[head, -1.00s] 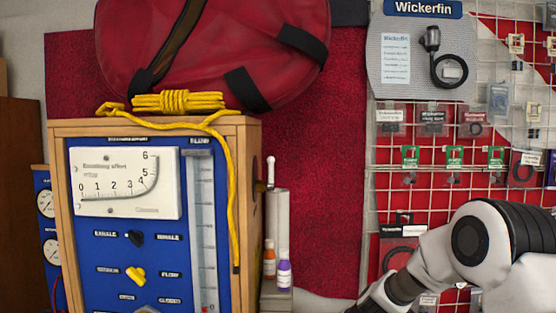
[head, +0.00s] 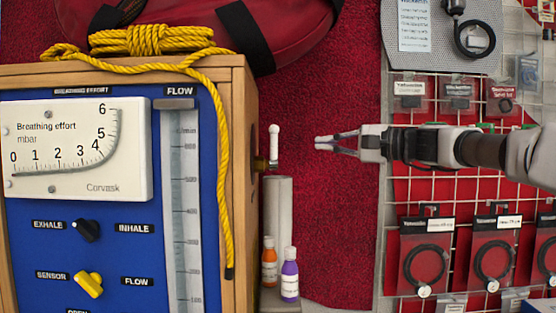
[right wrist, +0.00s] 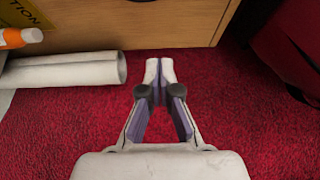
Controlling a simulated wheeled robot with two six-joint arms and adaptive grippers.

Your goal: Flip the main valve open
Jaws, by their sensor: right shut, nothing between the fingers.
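A white upright lever (head: 274,144), which looks like the main valve's handle, stands on a brass fitting (head: 261,164) at the right side of the wooden test bench (head: 240,110). My right gripper (head: 322,143) reaches in from the right at about the lever's height, with a gap between its tips and the lever. Its fingers are shut and empty. They also show together in the right wrist view (right wrist: 159,66), pointing at the bench's wooden side (right wrist: 150,25). The lever cannot be made out in that view. My left gripper is not in view.
Yellow rope (head: 222,150) hangs over the bench front. A wire rack (head: 447,190) with hanging packets is at right.

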